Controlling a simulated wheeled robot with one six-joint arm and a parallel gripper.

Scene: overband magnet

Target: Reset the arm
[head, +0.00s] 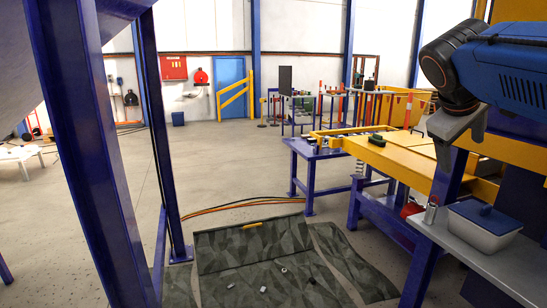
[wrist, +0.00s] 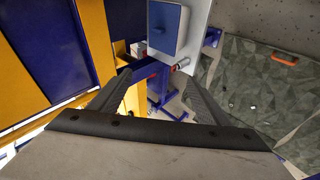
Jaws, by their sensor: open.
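My gripper (wrist: 163,84) shows in the wrist view with its two dark fingers spread apart. It is open, with nothing between the fingers. It hangs above the area beside the yellow and blue frame.
The grey shelf (head: 515,262) holds a blue-lidded container (head: 484,227) and a small silver cylinder (head: 431,209). A yellow conveyor frame (head: 400,160) stands behind. Small pieces lie on the grey mat (head: 235,258). A blue post (head: 88,150) stands left. The floor beyond is open.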

